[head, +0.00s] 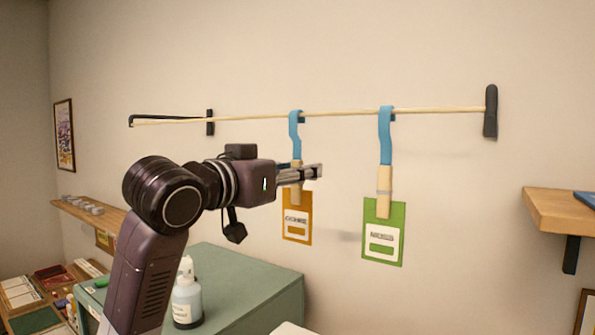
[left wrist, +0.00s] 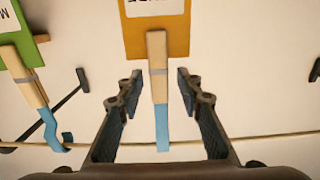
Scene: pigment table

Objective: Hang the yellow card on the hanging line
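The yellow-orange card (head: 297,222), lettered OCHRE, hangs below the hanging line (head: 345,113). A wooden clip (head: 296,196) grips its top, and a blue hook strap (head: 295,135) runs from the clip up over the line. My left gripper (head: 314,172) is at the height of the clip and hides part of it in the head view. The left wrist view looks upside down at the card (left wrist: 157,35) and clip (left wrist: 157,70). There the left gripper is open, one finger on each side of clip and strap, with gaps on both sides. My right gripper is not in view.
A green card (head: 383,240) hangs from the line to the right on its own clip and blue hook. A wall shelf (head: 560,212) juts out at the right. A green cabinet (head: 245,285) with a white bottle (head: 187,300) stands below my left arm.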

